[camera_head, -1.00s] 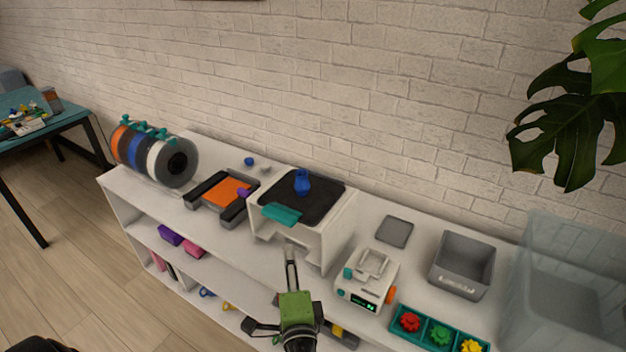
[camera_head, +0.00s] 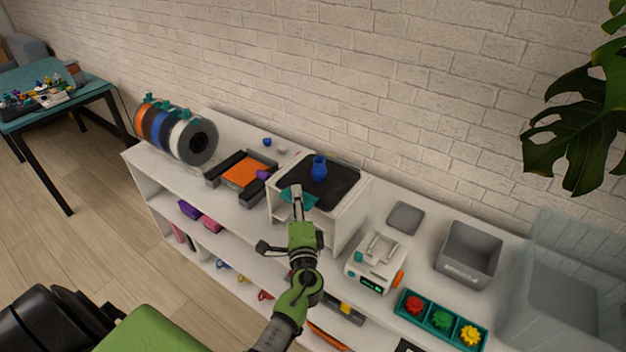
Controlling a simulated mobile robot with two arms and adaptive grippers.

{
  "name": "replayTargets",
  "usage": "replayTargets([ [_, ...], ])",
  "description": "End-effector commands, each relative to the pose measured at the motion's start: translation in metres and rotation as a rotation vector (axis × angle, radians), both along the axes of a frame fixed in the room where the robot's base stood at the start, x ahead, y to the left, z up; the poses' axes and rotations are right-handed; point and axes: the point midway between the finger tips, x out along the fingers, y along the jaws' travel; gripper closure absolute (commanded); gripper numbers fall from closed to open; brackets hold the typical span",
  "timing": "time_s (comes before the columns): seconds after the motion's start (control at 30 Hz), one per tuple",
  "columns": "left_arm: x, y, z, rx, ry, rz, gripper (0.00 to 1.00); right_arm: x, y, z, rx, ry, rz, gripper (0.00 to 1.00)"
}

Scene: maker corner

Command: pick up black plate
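The black plate (camera_head: 343,188) lies flat on top of a white box-shaped machine (camera_head: 348,226). A teal tab (camera_head: 311,200) sticks out at the plate's front edge. A small blue vase (camera_head: 319,167) stands upright on the plate. The fingers hide part of the tab. My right gripper is not in view.
Filament spools (camera_head: 178,135) and an orange-topped device (camera_head: 243,172) stand to the left. A small white device (camera_head: 376,262), a grey pad (camera_head: 405,217), a grey bin (camera_head: 469,255) and a teal tray (camera_head: 441,321) are to the right. A brick wall is behind.

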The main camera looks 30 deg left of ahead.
Motion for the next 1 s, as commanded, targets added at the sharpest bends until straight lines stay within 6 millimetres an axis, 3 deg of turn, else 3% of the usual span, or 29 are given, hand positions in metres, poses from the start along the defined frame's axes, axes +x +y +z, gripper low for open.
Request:
replayTargets([
  [0.13,0.0113,0.0083,-0.0002,0.000,0.001,0.000,0.67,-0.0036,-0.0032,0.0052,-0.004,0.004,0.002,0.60],
  [0.4,0.0129,0.0096,-0.0013,-0.001,0.001,0.000,0.67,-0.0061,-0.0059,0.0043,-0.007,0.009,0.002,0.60],
  [0.53,0.0127,0.0095,-0.0013,-0.001,0.001,0.000,1.00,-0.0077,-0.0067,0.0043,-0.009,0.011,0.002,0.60],
  [1.0,0.0130,0.0093,0.0061,-0.001,-0.002,0.000,1.00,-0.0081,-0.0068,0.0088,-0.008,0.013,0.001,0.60],
])
